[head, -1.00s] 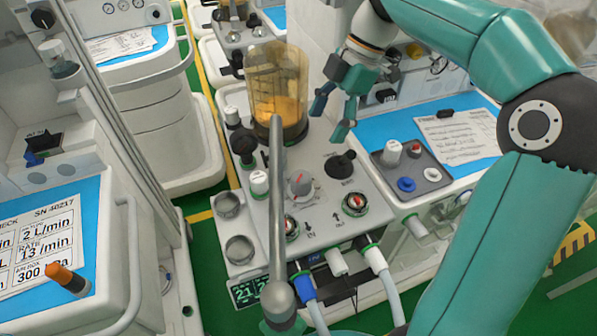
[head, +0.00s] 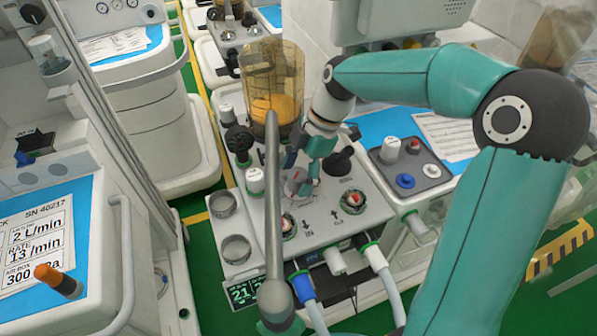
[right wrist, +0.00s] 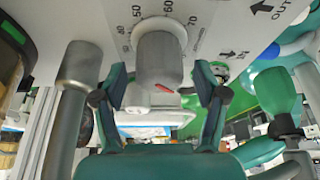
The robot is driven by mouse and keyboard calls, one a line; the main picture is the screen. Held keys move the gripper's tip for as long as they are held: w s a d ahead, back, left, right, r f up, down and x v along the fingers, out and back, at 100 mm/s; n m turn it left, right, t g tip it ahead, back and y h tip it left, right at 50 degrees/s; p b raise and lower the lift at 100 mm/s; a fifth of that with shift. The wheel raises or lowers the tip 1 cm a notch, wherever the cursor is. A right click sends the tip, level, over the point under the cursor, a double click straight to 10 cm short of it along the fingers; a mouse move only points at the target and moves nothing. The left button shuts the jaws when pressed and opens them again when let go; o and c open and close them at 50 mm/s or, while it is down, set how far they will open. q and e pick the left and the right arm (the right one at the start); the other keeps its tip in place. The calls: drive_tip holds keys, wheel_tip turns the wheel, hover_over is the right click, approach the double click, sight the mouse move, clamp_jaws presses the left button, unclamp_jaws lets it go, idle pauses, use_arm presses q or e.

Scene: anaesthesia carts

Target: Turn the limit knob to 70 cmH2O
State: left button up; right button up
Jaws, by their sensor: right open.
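In the right wrist view the open fingers of my right gripper (right wrist: 160,82) stand on either side of the knob, with gaps visible. My left gripper is not in view.
A grey pole (head: 274,210) rises close left of the knob. A clear canister with orange contents (head: 273,88) stands behind. A black knob (head: 341,160) and a red-centred knob (head: 353,199) lie to the right. White hoses (head: 380,270) leave the front.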

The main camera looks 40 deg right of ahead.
drive_tip(key=shift+c, duration=0.2)
drive_tip(key=c, duration=1.1)
drive_tip(key=shift+d, duration=0.15)
